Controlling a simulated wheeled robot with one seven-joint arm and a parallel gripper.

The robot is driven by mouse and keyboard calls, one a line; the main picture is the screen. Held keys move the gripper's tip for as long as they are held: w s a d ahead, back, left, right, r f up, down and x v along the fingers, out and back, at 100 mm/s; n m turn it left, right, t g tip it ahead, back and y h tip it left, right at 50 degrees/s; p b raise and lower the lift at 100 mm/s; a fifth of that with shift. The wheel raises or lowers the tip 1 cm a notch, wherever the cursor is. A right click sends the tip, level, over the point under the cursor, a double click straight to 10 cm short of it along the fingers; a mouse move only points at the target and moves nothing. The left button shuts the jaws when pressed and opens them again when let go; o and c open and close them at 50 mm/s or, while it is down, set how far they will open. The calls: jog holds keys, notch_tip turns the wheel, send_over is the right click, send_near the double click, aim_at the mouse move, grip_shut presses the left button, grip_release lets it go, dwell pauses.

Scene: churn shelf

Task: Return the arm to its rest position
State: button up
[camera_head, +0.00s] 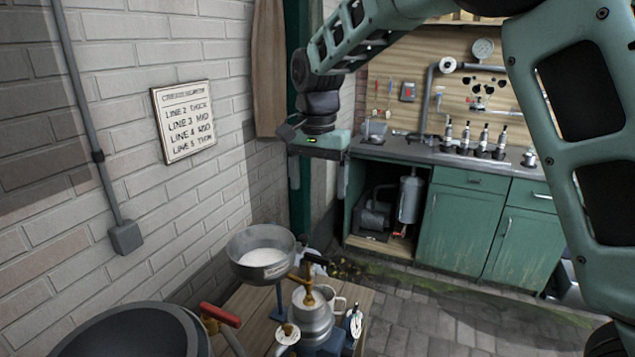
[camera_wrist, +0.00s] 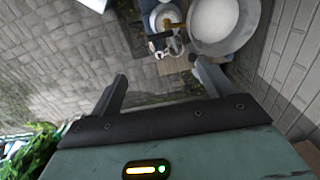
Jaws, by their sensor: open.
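My gripper (camera_head: 319,178) hangs from my raised arm in the head view, pointing down, above and behind the wooden table. Its two fingers are spread apart with nothing between them. In the wrist view, my gripper (camera_wrist: 160,85) also shows open and empty, with the paved floor and the table's edge beyond it. No object touches the fingers.
A metal bowl of white contents (camera_head: 262,252) and a metal churn (camera_head: 311,318) stand on the wooden table (camera_head: 250,300). A brick wall (camera_head: 60,240) with a sign (camera_head: 184,121) is at left. A green cabinet (camera_head: 460,222) stands behind. Paved floor (camera_head: 425,318) is clear.

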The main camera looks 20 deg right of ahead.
dwell(0.4)
jog(key=s+a+f+n+y, duration=0.1)
jog(key=s+a+n, duration=0.25)
jog(key=s, duration=0.35)
jog(key=s+a+f+n, duration=0.1)
jog(key=s+a+n, duration=0.25)
jog(key=s, duration=0.45)
jog(key=s+f+n, duration=0.2)
jog(key=s+n, duration=0.2)
jog(key=s, duration=0.5)
jog(key=s+f+n, duration=0.3)
jog(key=s+n, duration=0.2)
jog(key=s, duration=0.3)
jog(key=shift+s+d+f+n, duration=0.2)
jog(key=shift+s+d+n, duration=0.15)
jog(key=shift+d, duration=0.1)
